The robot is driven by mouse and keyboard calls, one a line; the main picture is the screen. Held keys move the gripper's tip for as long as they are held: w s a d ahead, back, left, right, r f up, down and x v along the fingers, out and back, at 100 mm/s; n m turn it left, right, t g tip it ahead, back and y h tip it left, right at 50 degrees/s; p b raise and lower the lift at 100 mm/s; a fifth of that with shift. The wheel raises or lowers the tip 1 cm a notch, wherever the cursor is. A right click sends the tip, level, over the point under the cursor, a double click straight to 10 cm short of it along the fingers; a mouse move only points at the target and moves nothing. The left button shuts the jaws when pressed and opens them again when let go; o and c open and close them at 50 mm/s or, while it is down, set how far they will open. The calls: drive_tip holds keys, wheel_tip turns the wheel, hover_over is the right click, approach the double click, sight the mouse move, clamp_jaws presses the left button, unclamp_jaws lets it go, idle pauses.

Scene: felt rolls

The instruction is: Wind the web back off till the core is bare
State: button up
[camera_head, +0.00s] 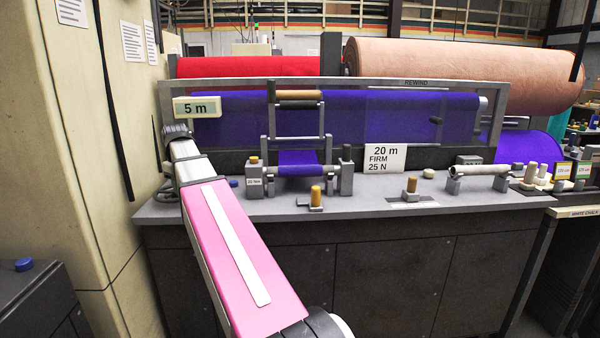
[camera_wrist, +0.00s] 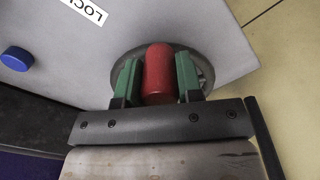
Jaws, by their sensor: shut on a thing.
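In the wrist view my gripper (camera_wrist: 158,84) has its green fingers on both sides of a red knob (camera_wrist: 158,66) and is shut on it. The knob stands in front of a grey round wheel (camera_wrist: 205,72), partly hidden by the fingers. In the head view my gripper is at the left end of the machine, mostly hidden by my pink arm. The purple web (camera_head: 400,112) lies wound across the rewind position, behind the frame. Its core is covered by felt, with a pale end at the right (camera_head: 482,103). The counter (camera_head: 197,107) reads 5 m.
A card (camera_head: 385,158) reads 20 m, FIRM, 25 N. A cream wall (camera_head: 80,130) is close at left.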

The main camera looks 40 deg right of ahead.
drive_tip(key=shift+w+d, duration=0.3)
drive_tip(key=shift+d, duration=0.5)
drive_tip(key=shift+a, duration=0.1)
drive_tip(key=w+d, duration=0.3)
drive_tip(key=w, duration=0.1)
drive_tip(key=shift+d, duration=0.4)
drive_tip(key=shift+w+d, duration=0.1)
drive_tip(key=shift+w, duration=0.15)
drive_tip(key=shift+s, duration=0.1)
drive_tip(key=o, duration=0.9)
drive_tip(key=shift+o, duration=0.2)
